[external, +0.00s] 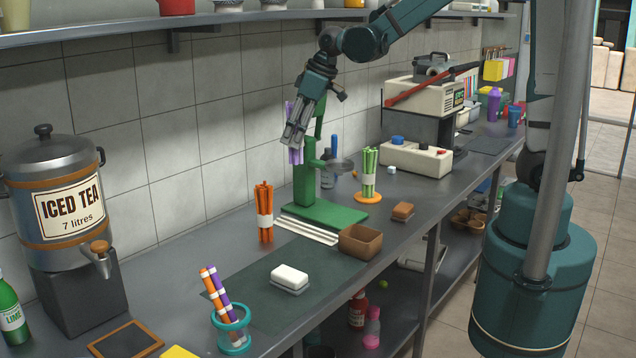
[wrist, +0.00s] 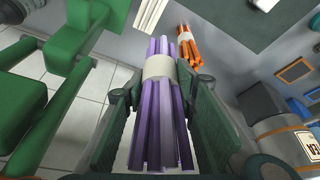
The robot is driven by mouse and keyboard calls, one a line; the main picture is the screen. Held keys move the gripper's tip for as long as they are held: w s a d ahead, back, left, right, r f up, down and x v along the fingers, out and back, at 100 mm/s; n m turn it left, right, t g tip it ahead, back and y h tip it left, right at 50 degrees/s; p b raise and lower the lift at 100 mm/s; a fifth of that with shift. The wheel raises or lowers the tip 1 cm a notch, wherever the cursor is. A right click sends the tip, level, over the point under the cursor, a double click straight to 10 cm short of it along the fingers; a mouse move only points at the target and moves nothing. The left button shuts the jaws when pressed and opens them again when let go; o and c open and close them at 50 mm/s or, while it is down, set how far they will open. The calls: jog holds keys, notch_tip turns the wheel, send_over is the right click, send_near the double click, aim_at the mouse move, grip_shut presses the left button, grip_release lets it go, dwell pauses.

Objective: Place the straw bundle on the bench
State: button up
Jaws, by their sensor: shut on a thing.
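A purple straw bundle (wrist: 160,110) with a white band is between the fingers of my gripper (wrist: 158,90) in the wrist view. In the external view my gripper (external: 295,135) is shut on this purple bundle (external: 296,155) and holds it upright, above the bench (external: 190,245) and close to the green press (external: 310,185). The fingers hide part of the bundle. An orange straw bundle (external: 264,220) with a white band stands upright on the bench, left of the press; it also shows in the wrist view (wrist: 187,45).
A green straw bundle (external: 369,180) stands on an orange disc right of the press. White sticks (external: 307,230), a brown box (external: 360,242), a white block (external: 290,276) and a teal holder with straws (external: 232,330) occupy the front. Bare bench lies left of the orange bundle.

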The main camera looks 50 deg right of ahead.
jog(key=w+d+f+m+h+b, duration=0.1)
jog(key=d+f+m, duration=0.15)
jog(key=d, duration=1.75)
jog(key=w+d+f+m+h+b, duration=0.1)
jog(key=d+f+m, duration=0.15)
jog(key=d, duration=1.75)
jog(key=s+d+f+m, duration=0.1)
jog(key=s+d+f, duration=0.1)
jog(key=s+d, duration=0.2)
jog(key=s+d+f+m, duration=0.1)
jog(key=s+d+f, duration=0.2)
jog(key=d, duration=0.6)
jog(key=s+d+f+m+h, duration=0.1)
jog(key=s+d+f, duration=0.2)
jog(key=s+d, duration=0.4)
jog(key=shift+p, duration=0.35)
jog(key=shift+s, duration=0.1)
jog(key=shift+f+b, duration=0.35)
jog(key=shift+f, duration=2.55)
jog(key=shift+f, duration=0.1)
